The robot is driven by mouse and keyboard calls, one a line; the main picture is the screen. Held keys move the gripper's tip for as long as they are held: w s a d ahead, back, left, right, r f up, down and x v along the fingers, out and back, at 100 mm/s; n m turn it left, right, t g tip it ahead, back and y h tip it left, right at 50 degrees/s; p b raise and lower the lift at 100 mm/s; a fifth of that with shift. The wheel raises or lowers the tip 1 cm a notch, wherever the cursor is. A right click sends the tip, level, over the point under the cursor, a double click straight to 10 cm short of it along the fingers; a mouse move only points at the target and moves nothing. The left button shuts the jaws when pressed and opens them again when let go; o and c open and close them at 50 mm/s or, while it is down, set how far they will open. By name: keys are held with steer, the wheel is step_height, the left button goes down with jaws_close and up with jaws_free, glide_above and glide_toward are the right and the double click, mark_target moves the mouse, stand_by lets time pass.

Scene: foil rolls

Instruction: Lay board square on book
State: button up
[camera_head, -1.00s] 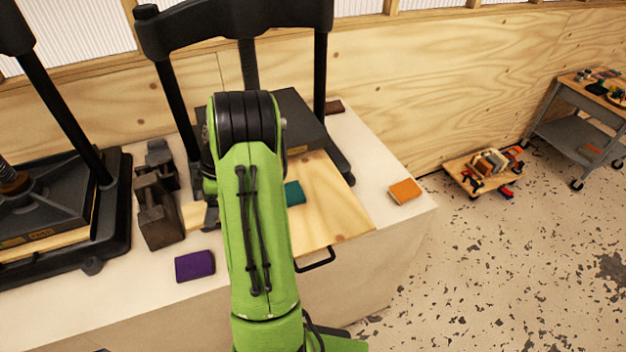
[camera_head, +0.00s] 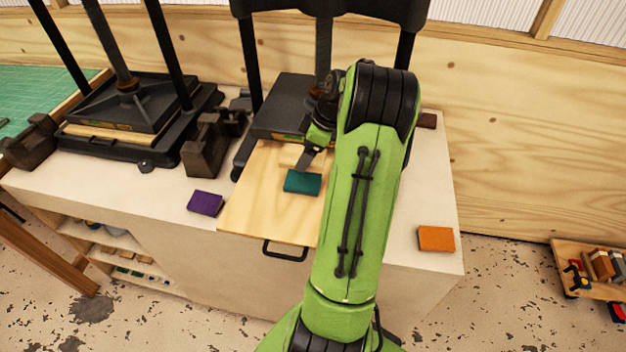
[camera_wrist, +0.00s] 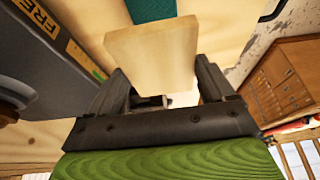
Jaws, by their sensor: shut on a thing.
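My gripper (camera_wrist: 160,85) is shut on a small pale wooden board (camera_wrist: 153,50), which stands out flat between its two dark fingers. In the head view my gripper (camera_head: 309,157) is over the wooden tray, and part of the board (camera_head: 289,157) shows beside it, close behind the teal book. The teal book (camera_head: 302,183) lies on the tray, apart from the press. It also shows at the top of the wrist view (camera_wrist: 151,9), partly covered by the board. The gap between board and book is hard to judge.
The pull-out wooden tray (camera_head: 255,200) sits in front of a black press (camera_head: 282,104). A purple book (camera_head: 205,203) lies left and an orange one (camera_head: 436,239) right on the white bench (camera_head: 415,280). Dark iron blocks (camera_head: 205,143) and another press (camera_head: 133,112) stand left.

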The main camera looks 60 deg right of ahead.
mark_target(324, 159)
step_height(324, 159, down, 9)
steer(key=shift+w+r+b, duration=0.15)
steer(key=shift+b, duration=0.15)
steer(key=o, duration=0.9)
steer(key=p+v, duration=0.1)
steer(key=v, duration=1.1)
steer(key=shift+r, duration=0.2)
steer(key=w+a+r+h, duration=0.1)
steer(key=w+a+r, duration=0.15)
steer(key=a, duration=0.45)
steer(key=w+a+r+m+g, duration=0.1)
steer(key=a+r, duration=0.3)
steer(key=a, duration=0.4)
steer(key=w+a+r+h, duration=0.1)
steer(key=w+a+r, duration=0.15)
steer(key=a, duration=0.45)
steer(key=s+a+m, duration=0.1)
steer(key=s+a, duration=0.3)
steer(key=a, duration=0.1)
steer(key=s+a+r+m+t, duration=0.1)
steer(key=s+a, duration=0.3)
steer(key=s, duration=0.1)
steer(key=s+a+m+t, duration=0.1)
steer(key=s+a, duration=0.4)
steer(key=shift+s+a+r+m, duration=0.1)
steer(key=shift+a+r+m, duration=0.05)
steer(key=shift+a+m, duration=0.2)
